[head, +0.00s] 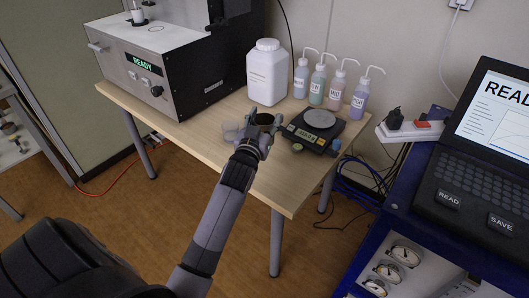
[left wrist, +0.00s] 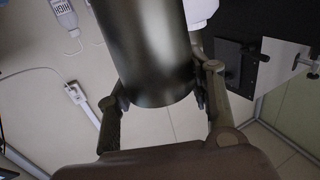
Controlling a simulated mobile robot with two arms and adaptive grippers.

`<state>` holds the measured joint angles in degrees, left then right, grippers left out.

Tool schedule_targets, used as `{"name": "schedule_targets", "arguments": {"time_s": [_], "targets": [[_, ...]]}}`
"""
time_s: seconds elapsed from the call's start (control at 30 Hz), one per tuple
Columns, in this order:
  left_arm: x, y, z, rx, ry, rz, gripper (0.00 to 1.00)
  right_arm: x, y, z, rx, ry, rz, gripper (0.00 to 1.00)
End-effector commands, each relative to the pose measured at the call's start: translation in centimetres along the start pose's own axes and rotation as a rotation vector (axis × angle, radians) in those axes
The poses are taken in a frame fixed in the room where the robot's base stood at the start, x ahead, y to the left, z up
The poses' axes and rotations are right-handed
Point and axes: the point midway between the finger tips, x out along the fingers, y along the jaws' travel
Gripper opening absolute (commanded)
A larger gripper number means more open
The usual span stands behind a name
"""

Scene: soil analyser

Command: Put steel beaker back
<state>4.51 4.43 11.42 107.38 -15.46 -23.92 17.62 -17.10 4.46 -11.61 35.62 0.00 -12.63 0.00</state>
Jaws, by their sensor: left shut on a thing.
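The steel beaker (head: 263,118) is at my left gripper (head: 254,137), over the middle of the wooden table (head: 200,132). The gripper is shut on it, with the fingers on either side. In the left wrist view, the dark metal beaker (left wrist: 150,55) fills the centre between the two fingers of my left gripper (left wrist: 161,98). I cannot tell whether its base touches the table. The gripper hides its lower part in the head view. My right gripper is not in view.
A large white jug (head: 267,72) and several wash bottles (head: 332,83) stand behind. An analyser (head: 170,65) is at the back left. The table's front-left strip is clear.

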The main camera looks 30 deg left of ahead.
Motion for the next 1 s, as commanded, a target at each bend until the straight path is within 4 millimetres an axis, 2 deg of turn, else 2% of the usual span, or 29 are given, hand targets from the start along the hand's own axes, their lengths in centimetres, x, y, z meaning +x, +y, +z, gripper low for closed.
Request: {"name": "schedule_targets", "arguments": {"time_s": [0.03,0.2,0.43,0.63,0.73,1.0], "targets": [[0.0,0.0,1.7,0.0,-0.003,-0.001,0.15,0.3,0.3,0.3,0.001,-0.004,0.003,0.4],[0.0,0.0,5.2,-0.001,0.0,-0.001,0.15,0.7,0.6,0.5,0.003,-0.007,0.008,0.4],[0.0,0.0,7.2,-0.001,0.003,-0.001,0.15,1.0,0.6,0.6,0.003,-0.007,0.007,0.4],[0.0,0.0,10.3,-0.002,0.001,-0.001,0.15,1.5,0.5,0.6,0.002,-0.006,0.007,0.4],[0.0,0.0,10.8,-0.001,0.004,0.0,0.15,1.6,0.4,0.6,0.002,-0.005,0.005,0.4],[0.0,0.0,10.9,0.0,0.004,0.0,0.15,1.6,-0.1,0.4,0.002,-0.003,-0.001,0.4]]}}
